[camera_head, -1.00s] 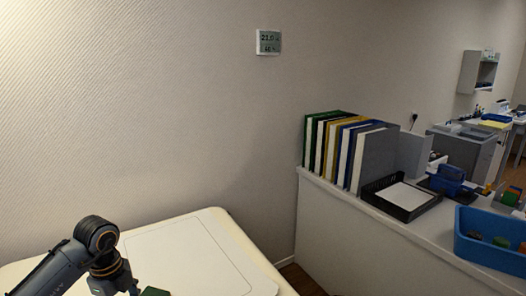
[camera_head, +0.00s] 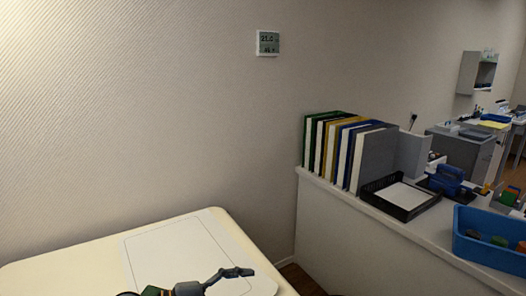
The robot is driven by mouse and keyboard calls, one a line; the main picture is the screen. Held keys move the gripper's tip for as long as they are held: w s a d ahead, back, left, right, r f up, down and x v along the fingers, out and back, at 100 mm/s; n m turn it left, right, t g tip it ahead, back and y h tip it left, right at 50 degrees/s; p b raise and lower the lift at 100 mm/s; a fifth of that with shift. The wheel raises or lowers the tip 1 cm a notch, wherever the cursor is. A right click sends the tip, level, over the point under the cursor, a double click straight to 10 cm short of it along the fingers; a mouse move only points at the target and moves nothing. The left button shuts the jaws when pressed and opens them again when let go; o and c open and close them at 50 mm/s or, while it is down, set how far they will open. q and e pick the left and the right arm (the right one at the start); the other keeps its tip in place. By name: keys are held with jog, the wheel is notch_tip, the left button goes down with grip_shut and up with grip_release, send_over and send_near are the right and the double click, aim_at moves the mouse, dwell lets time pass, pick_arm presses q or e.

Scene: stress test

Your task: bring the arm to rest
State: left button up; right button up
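A part of my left gripper (camera_head: 236,273) shows at the bottom edge of the head view, above the white board on the cream table. One slim dark finger points right. The rest of the gripper is cut off by the picture's lower edge, so I cannot tell whether it is open or shut. A small dark green patch shows beside it at the bottom edge; I cannot tell what it is. The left arm's links are out of view. My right gripper is not in view.
The cream table (camera_head: 75,262) carries a flat white board (camera_head: 180,247). A counter (camera_head: 340,232) at the right holds several binders (camera_head: 372,158), a black paper tray (camera_head: 403,207) and a blue bin (camera_head: 488,250). A small display (camera_head: 268,43) hangs on the wall.

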pick_arm(q)
jog(key=w+a+r+n+t+y, duration=0.2)
jog(key=a+r+n+t+y, duration=0.6)
jog(key=n+t, duration=0.7)
jog(key=s+a+f+n+g+y, duration=0.2)
jog(key=a+f+n+y, duration=0.25)
jog(key=f, duration=0.25)
jog(key=s+a+f+n+g+y, duration=0.2)
jog(key=a+f+n+g+y, duration=0.1)
jog(key=a+f+n+y, duration=0.25)
jog(key=s+d+f+m+g+h, duration=0.1)
jog(key=s+f+g, duration=0.5)
jog(key=s+f, duration=0.4)
jog(key=s+f+m+g+h, duration=0.1)
jog(key=s+f+g+h, duration=0.1)
jog(key=s+f+g, duration=0.8)
jog(key=s+f+t+p, duration=0.2)
jog(key=s+f+t, duration=0.15)
jog(key=f, duration=1.75)
jog(key=s+a+f+g+p, duration=0.1)
jog(key=s+a+f+g, duration=0.1)
jog(key=s+f, duration=1.2)
jog(key=s, duration=0.3)
jog(key=shift+s+a+f+y, duration=0.15)
jog(key=shift+a+f+y, duration=0.15)
jog(key=shift+f, duration=0.1)
